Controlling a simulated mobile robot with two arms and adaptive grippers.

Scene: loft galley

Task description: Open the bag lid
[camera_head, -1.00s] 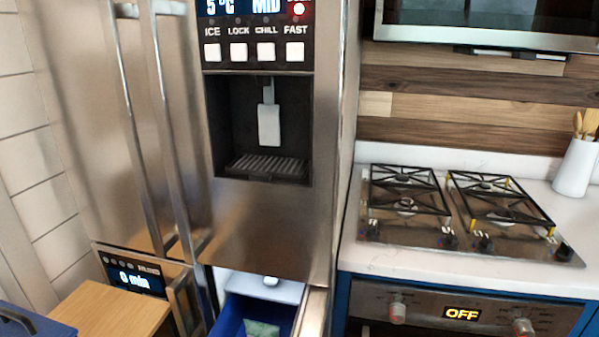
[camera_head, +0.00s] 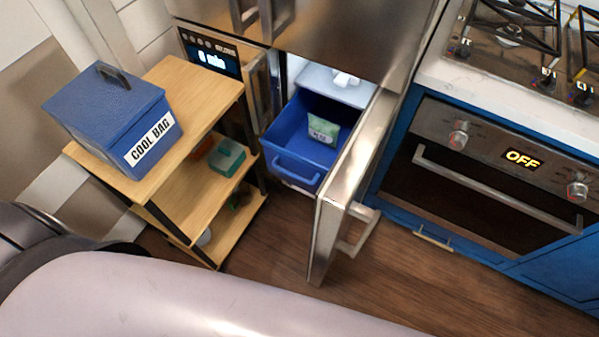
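The blue cool bag (camera_head: 112,118) stands on the top shelf of a wooden cart at the left. Its flat lid (camera_head: 100,92) is shut and has a dark handle (camera_head: 112,74) on top. A white label on its front reads "COOL BAG". Neither of my grippers is in view.
The wooden cart (camera_head: 190,92) has lower shelves with a teal box (camera_head: 226,157). To its right, a freezer door (camera_head: 352,180) stands open beside a blue drawer (camera_head: 291,166) holding a green-white packet (camera_head: 323,129). The oven (camera_head: 490,165) is shut. Wooden floor (camera_head: 330,270) lies clear in front.

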